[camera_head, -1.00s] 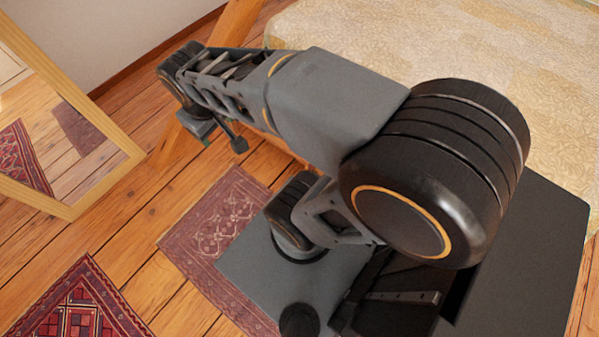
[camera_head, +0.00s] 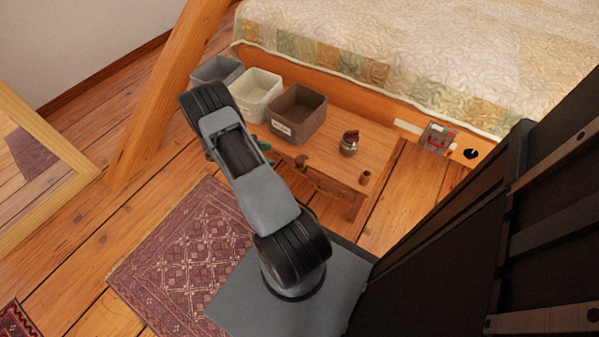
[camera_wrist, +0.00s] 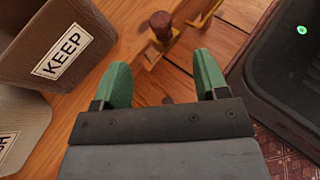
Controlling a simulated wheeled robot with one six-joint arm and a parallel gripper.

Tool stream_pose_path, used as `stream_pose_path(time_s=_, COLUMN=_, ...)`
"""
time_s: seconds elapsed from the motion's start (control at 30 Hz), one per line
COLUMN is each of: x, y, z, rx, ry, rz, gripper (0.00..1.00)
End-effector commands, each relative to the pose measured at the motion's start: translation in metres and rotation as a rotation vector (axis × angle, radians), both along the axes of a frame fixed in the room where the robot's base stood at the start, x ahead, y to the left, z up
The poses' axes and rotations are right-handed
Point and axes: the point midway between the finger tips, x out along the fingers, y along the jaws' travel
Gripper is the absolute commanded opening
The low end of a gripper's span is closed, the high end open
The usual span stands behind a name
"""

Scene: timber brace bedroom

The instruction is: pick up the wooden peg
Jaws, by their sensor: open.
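A brown wooden piece with a rounded top (camera_wrist: 162,25) stands beyond my open fingertips in the wrist view, near the top edge. It looks like the peg, and a reddish-brown piece in the head view (camera_head: 301,162) seems to be the same one. A small brown cylinder (camera_head: 365,177) also sits near the right end of the low wooden table (camera_head: 375,145); I cannot tell for sure which is the peg. My gripper (camera_wrist: 160,62) is open with green fingers and nothing between them. In the head view my arm partly hides it.
A brown bin (camera_head: 310,125) labelled KEEP, a cream bin (camera_head: 262,100) and a grey bin (camera_head: 215,72) stand in a row. A metal jar with a brown top (camera_head: 349,143) is on the table. Yellow pieces (camera_wrist: 150,62) lie near the wooden piece. The bed (camera_head: 400,50) is behind.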

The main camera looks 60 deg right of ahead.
Motion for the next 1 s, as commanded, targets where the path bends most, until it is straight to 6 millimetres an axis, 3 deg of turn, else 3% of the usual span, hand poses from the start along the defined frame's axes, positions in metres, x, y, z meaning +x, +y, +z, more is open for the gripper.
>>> stream_pose_path(time_s=0.03, x=-0.003, y=-0.004, z=-0.016, rx=-0.001, ry=0.02, rz=0.006, gripper=0.67)
stream_pose_path(time_s=0.3, x=-0.032, y=-0.032, z=-0.043, rx=-0.001, ry=0.054, rz=0.015, gripper=0.67)
stream_pose_path(time_s=1.0, x=-0.083, y=-0.084, z=-0.068, rx=-0.002, ry=0.05, rz=0.016, gripper=0.67)
